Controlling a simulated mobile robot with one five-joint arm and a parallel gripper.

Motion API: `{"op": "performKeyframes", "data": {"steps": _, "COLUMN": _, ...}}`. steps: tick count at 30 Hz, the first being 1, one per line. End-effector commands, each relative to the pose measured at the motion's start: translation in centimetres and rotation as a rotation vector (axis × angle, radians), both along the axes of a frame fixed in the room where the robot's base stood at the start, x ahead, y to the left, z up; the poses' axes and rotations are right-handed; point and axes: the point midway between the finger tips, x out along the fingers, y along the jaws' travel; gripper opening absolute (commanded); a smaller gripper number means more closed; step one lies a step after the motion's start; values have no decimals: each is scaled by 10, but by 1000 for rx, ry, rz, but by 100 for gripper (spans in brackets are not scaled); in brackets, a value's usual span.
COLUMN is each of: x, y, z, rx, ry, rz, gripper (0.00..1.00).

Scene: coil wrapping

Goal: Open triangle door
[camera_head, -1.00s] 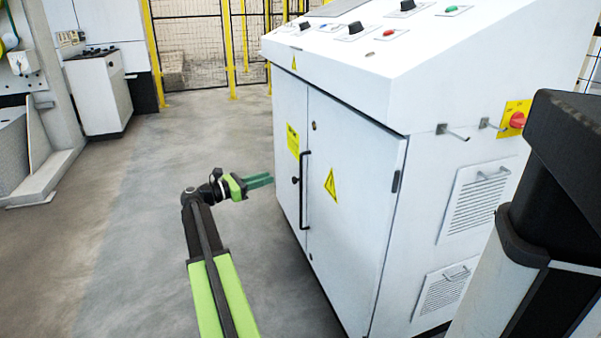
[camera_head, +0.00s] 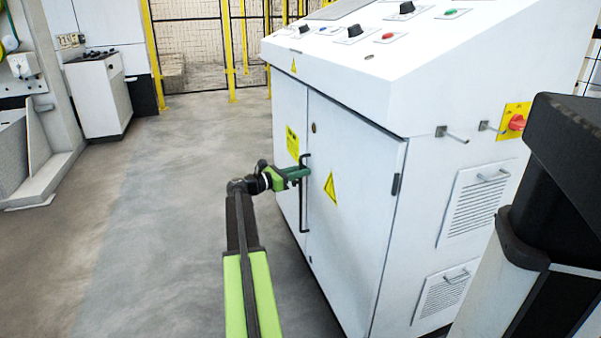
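The white cabinet door with the yellow warning triangle (camera_head: 350,225) is shut, on the front of a control console. Its black vertical bar handle (camera_head: 304,212) runs along the door's left edge. My gripper (camera_head: 304,172) is at the upper part of this handle, its green fingers overlapping it in the picture. I cannot tell whether the fingers are around the handle, touching it or just in front of it. Whether they are open or shut is too small to see.
The narrower left door (camera_head: 288,135) with a yellow label is also shut. The console's sloping top (camera_head: 370,55) overhangs the doors. A red rotary switch (camera_head: 517,122) and hooks stick out on the right side. Open floor (camera_head: 150,230) lies left of the console.

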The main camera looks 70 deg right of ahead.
Motion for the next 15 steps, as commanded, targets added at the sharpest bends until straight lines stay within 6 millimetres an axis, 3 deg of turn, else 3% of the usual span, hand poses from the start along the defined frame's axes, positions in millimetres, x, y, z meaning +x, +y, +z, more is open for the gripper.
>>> {"op": "performKeyframes", "data": {"steps": 1, "x": 0, "y": 0, "z": 0, "rx": 0, "ry": 0, "rz": 0, "gripper": 17}}
{"op": "performKeyframes", "data": {"steps": 5, "x": 0, "y": 0, "z": 0, "rx": 0, "ry": 0, "rz": 0, "gripper": 0}}
{"op": "performKeyframes", "data": {"steps": 15, "x": 1, "y": 1, "z": 0, "rx": 0, "ry": 0, "rz": 0, "gripper": 0}}
